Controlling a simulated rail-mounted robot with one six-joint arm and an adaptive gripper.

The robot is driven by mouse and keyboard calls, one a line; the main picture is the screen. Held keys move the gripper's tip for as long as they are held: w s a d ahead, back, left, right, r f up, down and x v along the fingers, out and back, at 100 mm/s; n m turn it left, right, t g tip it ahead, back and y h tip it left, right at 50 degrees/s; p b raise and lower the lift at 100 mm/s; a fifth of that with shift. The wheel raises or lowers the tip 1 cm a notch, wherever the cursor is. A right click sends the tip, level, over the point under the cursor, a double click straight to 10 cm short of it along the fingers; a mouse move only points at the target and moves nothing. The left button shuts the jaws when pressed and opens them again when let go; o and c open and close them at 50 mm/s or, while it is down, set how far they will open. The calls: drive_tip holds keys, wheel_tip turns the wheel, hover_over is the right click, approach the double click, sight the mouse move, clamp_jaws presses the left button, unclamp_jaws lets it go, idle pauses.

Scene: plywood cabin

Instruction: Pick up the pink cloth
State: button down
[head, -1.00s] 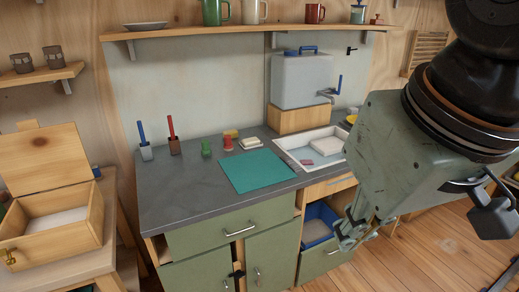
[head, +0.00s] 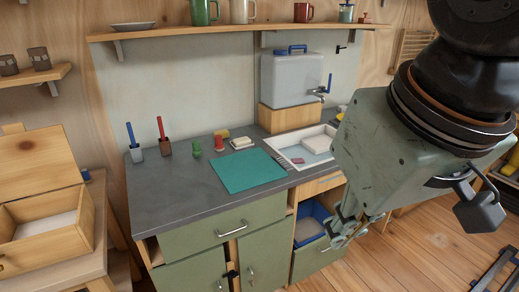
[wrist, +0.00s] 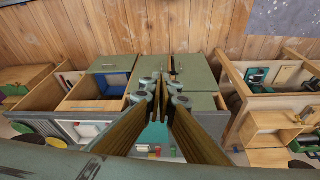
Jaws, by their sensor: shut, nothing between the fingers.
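A small pink piece (head: 298,161), possibly the pink cloth, lies in the sink (head: 281,149) in the head view, near the front left of a white block. It is too small to tell whether it is cloth. My gripper (head: 343,234) hangs at the right in the head view, in front of the cabinet and lower than the counter top. It is well apart from the pink piece. In the wrist view my gripper (wrist: 160,88) shows its fingers together with nothing held. I cannot make out the pink piece in the wrist view.
A teal mat (head: 248,172) lies on the counter left of the sink. A water canister (head: 291,78) stands on a wooden block behind it.

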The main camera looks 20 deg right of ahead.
drive_tip(key=c, duration=2)
unclamp_jaws()
